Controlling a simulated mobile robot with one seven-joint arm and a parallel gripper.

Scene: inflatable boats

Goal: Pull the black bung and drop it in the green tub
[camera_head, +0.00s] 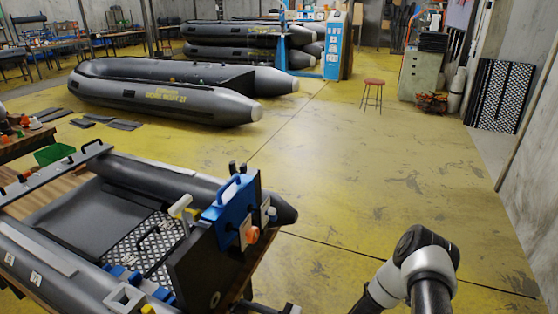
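The green tub (54,154) sits at the left edge of the view, beyond the near grey inflatable boat (160,170), next to a wooden bench. It looks small from here and I cannot see what is in it. A small round fitting (215,298) shows low on the boat's dark transom (205,262), near the bottom of the picture. It is too small to tell whether the black bung is in it. My arm shows at the bottom right, bent, well to the right of the boat. My gripper is out of the picture.
A blue bracket (232,207) with an orange knob (252,235) sits on the transom top. Another grey boat (165,92) lies on the floor behind. A red-topped stool (373,88) stands farther back. The yellow floor right of the near boat is clear.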

